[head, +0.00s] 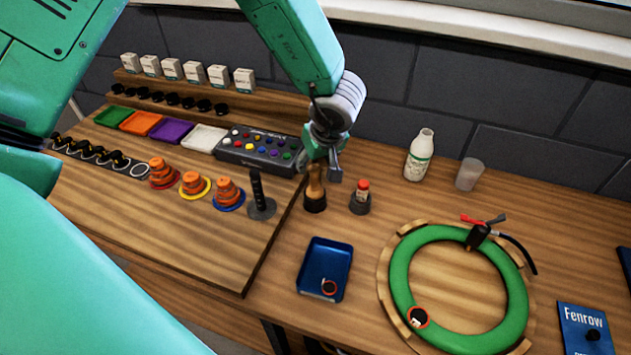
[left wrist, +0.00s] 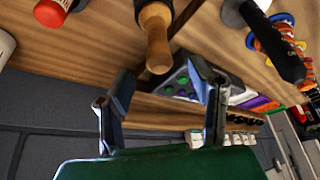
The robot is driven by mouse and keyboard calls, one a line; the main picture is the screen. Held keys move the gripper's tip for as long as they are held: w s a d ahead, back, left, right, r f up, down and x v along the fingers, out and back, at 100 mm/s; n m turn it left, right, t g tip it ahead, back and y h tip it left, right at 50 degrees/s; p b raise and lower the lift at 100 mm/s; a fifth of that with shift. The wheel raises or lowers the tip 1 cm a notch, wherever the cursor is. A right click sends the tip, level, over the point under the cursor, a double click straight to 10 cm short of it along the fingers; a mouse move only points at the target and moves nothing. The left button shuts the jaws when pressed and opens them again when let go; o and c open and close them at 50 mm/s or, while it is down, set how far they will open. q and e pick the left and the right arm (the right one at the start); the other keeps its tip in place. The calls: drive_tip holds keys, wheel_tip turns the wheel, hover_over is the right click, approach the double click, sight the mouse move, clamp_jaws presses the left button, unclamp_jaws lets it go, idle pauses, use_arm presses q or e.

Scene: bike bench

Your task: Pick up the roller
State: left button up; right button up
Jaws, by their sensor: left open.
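A wooden-handled tool (head: 316,178), which looks like the roller, stands upright in a dark round holder (head: 315,204) right of the button box. In the left wrist view the wooden handle (left wrist: 157,42) points toward the space between my fingers. My left gripper (head: 324,168) is open at the handle's top and partly covers it in the head view. In the left wrist view both fingers of my left gripper (left wrist: 163,72) are apart, with the handle's end between or just beyond their tips; I cannot tell whether they touch. My right gripper is out of view.
A red-capped small bottle (head: 362,190) stands close right of the holder. A black-handled upright tool (head: 258,190) stands to its left, the button box (head: 258,150) behind. A blue tray (head: 325,268) and a green ring (head: 400,275) are in front and right.

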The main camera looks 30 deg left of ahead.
sight(320, 171)
use_arm(q)
drive_tip(key=x, duration=0.3)
drive_tip(key=shift+s+a+f, duration=0.15)
drive_tip(key=shift+a+f, duration=0.15)
drive_tip(key=shift+f, duration=0.05)
drive_tip(key=shift+d+f, duration=0.15)
drive_tip(key=shift+d, duration=0.75)
drive_tip(key=shift+d+r, duration=0.15)
drive_tip(key=shift+r, duration=0.1)
drive_tip(key=c, duration=1)
drive_tip(key=shift+a, duration=0.2)
clamp_jaws()
drive_tip(key=shift+a+f, duration=0.2)
drive_tip(key=shift+a, duration=0.4)
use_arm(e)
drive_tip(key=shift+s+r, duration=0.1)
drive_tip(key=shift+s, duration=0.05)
